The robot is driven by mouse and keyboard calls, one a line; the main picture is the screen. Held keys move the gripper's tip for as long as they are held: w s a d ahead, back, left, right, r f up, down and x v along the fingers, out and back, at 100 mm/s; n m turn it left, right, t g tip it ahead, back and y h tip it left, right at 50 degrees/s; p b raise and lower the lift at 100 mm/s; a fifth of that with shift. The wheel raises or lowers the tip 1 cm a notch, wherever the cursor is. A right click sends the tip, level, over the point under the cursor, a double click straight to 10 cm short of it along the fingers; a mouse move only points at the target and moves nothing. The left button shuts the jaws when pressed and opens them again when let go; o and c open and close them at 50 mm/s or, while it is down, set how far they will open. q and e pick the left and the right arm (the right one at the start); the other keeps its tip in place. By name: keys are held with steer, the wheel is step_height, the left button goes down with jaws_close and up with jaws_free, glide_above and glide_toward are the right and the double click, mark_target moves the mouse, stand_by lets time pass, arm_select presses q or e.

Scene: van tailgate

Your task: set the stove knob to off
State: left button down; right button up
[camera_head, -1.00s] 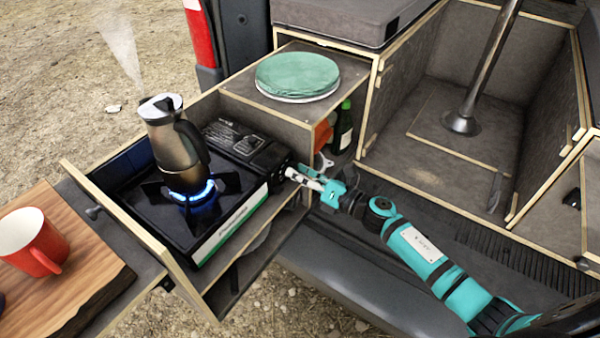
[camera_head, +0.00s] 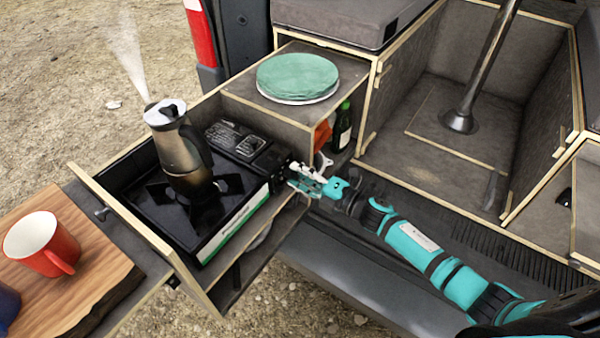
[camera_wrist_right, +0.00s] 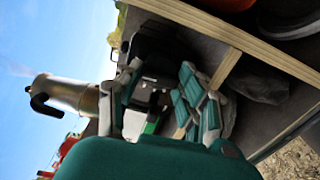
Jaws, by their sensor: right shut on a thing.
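The black camping stove (camera_head: 205,222) sits in the pulled-out drawer, with a green and white strip along its front. A steel moka pot (camera_head: 178,148) stands on its burner, with steam rising from it. No blue flame shows under the pot. My right gripper (camera_head: 294,174) is at the right end of the stove's front, shut on the stove knob, which its fingers mostly hide. In the right wrist view, the two fingers (camera_wrist_right: 155,102) stand either side of the stove's dark end, and the pot (camera_wrist_right: 78,94) shows beyond. My left gripper is out of view.
A red mug (camera_head: 40,244) stands on a wooden board (camera_head: 85,265) at the left.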

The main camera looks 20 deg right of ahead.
steer(key=shift+m, duration=0.4)
steer(key=o, duration=1.2)
steer(key=shift+d, duration=0.1)
steer(key=shift+c, duration=0.2)
